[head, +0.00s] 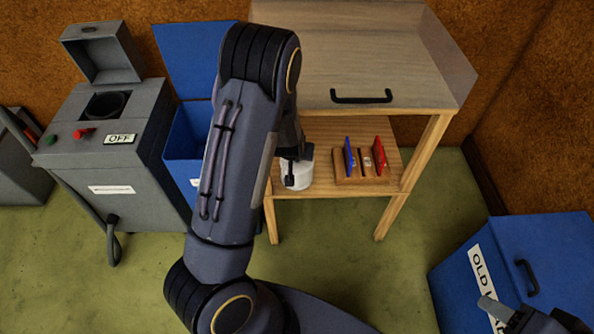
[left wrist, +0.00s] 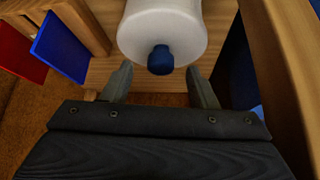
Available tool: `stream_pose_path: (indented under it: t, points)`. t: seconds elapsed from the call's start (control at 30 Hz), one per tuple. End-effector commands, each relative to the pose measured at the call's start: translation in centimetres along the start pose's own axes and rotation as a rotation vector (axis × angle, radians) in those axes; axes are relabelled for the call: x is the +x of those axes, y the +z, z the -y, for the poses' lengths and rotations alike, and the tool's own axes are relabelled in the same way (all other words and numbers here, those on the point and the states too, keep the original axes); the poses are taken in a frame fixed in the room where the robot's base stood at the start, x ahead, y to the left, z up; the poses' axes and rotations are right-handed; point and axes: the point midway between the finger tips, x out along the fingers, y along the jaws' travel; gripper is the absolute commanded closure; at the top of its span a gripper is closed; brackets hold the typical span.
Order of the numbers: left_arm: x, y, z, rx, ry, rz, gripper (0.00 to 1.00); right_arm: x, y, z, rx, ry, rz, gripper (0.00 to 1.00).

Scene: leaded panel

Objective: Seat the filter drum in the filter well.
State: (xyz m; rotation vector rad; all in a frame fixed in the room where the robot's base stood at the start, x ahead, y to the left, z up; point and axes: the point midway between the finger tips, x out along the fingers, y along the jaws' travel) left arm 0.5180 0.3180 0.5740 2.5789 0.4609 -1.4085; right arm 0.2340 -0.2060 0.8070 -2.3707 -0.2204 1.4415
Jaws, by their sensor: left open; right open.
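The filter drum (head: 303,181), a white cylinder, stands on the wooden lower shelf of the bench. In the left wrist view the white drum (left wrist: 163,25) shows its blue end knob (left wrist: 160,60). My left gripper (left wrist: 159,70) is open, with one fingertip on each side of the knob; I cannot tell whether they touch it. In the head view my left arm hides part of the drum. The filter well (head: 105,105) is the dark round opening on top of the grey machine, under its raised lid. My right gripper (head: 497,312) is open at the bottom right, partly out of view.
The grey machine (head: 110,160) carries an OFF label. An open blue bin (head: 180,150) stands beside it. A wooden rack (head: 365,172) with blue and red panels sits right of the drum. The bench hood (head: 375,65) is above. A blue lidded bin (head: 545,255) stands at right.

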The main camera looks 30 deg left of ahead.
Motion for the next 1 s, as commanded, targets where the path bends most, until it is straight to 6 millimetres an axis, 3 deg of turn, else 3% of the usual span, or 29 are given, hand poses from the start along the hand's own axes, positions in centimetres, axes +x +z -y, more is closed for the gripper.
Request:
stream_pose_path:
  t: [0.13,0.4,0.8,1.0]
  points:
    - [1.8,0.1,0.1,-0.001,0.0,0.001,0.47,0.5,0.2,-0.2,0.0,0.0,0.0,0.47]
    - [1.9,0.0,0.0,-0.001,0.001,0.0,0.47,0.4,0.2,-0.2,0.0,0.0,0.0,0.47]
    - [1.9,0.0,0.0,-0.001,0.001,0.001,0.99,0.4,0.2,-0.2,0.0,0.0,0.0,0.47]
    - [1.9,0.0,0.0,-0.002,0.001,-0.001,1.0,0.4,0.2,-0.2,0.0,0.0,0.0,0.47]
